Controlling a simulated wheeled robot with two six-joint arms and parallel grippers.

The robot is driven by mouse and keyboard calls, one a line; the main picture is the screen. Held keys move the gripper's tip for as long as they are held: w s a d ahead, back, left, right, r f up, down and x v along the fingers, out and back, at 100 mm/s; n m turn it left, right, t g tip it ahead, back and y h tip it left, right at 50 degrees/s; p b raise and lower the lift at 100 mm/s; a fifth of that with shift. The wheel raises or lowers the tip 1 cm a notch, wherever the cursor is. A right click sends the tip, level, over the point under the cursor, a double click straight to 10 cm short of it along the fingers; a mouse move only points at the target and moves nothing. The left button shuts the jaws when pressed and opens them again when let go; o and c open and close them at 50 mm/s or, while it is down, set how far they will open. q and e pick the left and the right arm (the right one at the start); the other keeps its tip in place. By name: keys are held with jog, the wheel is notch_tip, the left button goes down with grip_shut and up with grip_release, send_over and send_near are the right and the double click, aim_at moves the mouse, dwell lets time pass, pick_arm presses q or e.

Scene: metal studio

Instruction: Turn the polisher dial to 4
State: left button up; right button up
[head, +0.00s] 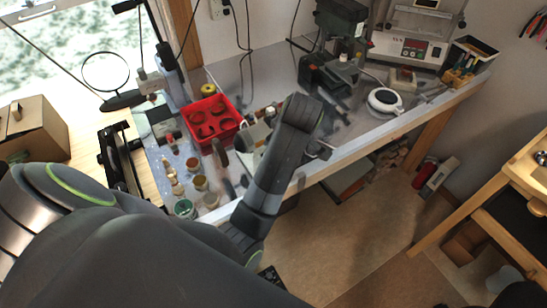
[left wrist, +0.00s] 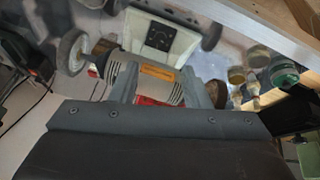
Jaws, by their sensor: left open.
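The polisher's grey motor body (left wrist: 148,82), with an orange label, lies across the middle of the left wrist view. A pale wheel (left wrist: 73,52) is at its left end. Its light base has a dark square panel (left wrist: 160,37); the dial's number and pointer are too small to read. My left gripper (left wrist: 168,88) is open, with its two grey fingers apart in front of the motor body; contact cannot be told. In the head view my left arm covers most of the polisher (head: 256,132) and hides the gripper. My right gripper is not in view.
On the bench (head: 262,84), a red tray (head: 226,126) stands left of the polisher. Several small jars, including a green one (head: 184,208), stand near the front left. A drill press (head: 338,50) and a round white device (head: 385,101) stand further right. Bare bench shows behind the polisher.

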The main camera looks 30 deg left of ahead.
pick_arm(q)
jog(key=p+x, duration=0.1)
jog(key=x, duration=0.6)
jog(key=p+x, duration=0.1)
jog(key=x, duration=0.5)
jog(key=shift+w+a+f, duration=0.1)
jog(key=shift+a+f, duration=0.2)
jog(key=shift+a, duration=0.05)
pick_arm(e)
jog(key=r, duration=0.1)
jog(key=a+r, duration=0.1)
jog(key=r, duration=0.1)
pick_arm(q)
jog(key=shift+d, duration=0.1)
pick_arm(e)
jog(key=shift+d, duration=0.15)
pick_arm(q)
jog(key=shift+c, duration=0.9)
grip_shut()
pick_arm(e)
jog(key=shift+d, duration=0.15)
